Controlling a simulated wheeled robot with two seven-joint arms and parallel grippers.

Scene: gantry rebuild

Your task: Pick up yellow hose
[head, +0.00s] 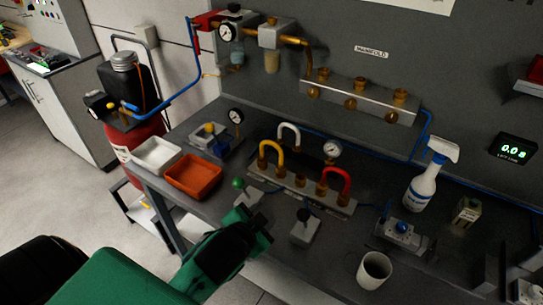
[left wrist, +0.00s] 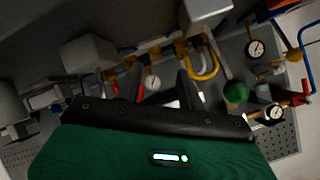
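The yellow hose (head: 264,148) is a short upside-down U standing upright on a metal block (head: 315,195) with brass fittings on the bench. It also shows in the left wrist view (left wrist: 211,68), beyond and to the right of my fingers. My left gripper (head: 254,222) is in front of the block, below the yellow hose in the head view and apart from it. Its two fingers show spread apart in the left wrist view (left wrist: 160,85), with no object clearly held between them. My right gripper is not in view.
A white hose (head: 291,129) and a red hose (head: 346,177) stand on the same block. A green-knobbed valve (head: 239,184) and a black-knobbed box (head: 304,226) are near my left gripper. An orange tray (head: 194,184), a white cup (head: 374,270) and a spray bottle (head: 423,185) stand around.

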